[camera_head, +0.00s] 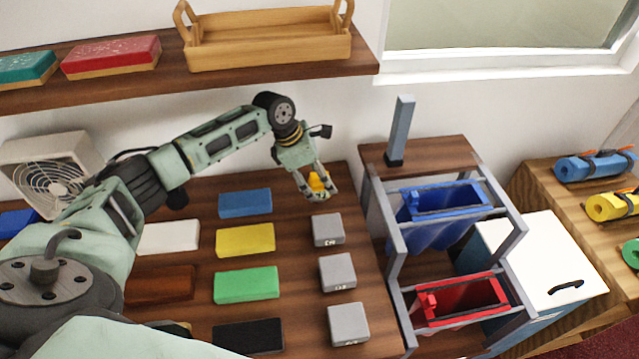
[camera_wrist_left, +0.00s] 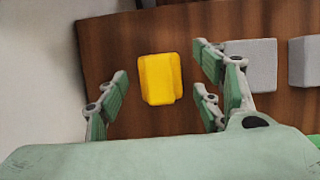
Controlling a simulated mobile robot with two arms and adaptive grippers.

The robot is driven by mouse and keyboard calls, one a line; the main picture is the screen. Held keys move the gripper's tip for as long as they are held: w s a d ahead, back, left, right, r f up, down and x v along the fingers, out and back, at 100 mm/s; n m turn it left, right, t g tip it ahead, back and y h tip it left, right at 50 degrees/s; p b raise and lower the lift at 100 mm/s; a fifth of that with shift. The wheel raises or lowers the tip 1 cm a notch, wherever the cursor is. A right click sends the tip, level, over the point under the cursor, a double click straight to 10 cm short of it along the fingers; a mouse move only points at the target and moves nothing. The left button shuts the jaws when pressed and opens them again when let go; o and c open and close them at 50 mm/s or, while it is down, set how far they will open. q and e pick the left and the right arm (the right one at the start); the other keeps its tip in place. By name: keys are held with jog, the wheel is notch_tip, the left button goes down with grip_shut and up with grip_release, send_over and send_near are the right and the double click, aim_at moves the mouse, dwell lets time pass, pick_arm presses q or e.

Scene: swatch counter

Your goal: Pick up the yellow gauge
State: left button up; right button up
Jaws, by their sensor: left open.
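The yellow gauge (camera_head: 316,181) is a small yellow block on the brown counter, at the far end of the row of grey blocks. In the left wrist view the yellow gauge (camera_wrist_left: 160,79) lies between the spread fingers, with clear gaps on both sides. My left gripper (camera_head: 318,196) is open over it, pointing down; it also shows in the left wrist view (camera_wrist_left: 165,95). In the head view the fingers partly hide the gauge. I cannot tell whether the fingers reach down to its height. My right gripper is not in view.
Grey blocks (camera_head: 337,272) stand in a row nearer than the gauge. Blue, yellow (camera_head: 245,240), green and black slabs lie left of them. A rack with blue (camera_head: 443,200) and red (camera_head: 462,301) bins stands to the right. A shelf (camera_head: 300,72) with a wooden tray hangs above.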

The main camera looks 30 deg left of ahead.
pick_arm(q)
jog(key=shift+w+d+f, duration=0.15)
jog(key=shift+d+f, duration=0.05)
jog(key=shift+f, duration=0.35)
jog(key=shift+r, duration=0.1)
jog(key=c, duration=1.5)
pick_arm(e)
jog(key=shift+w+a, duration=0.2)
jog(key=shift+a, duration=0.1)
pick_arm(q)
jog(key=shift+r, duration=0.1)
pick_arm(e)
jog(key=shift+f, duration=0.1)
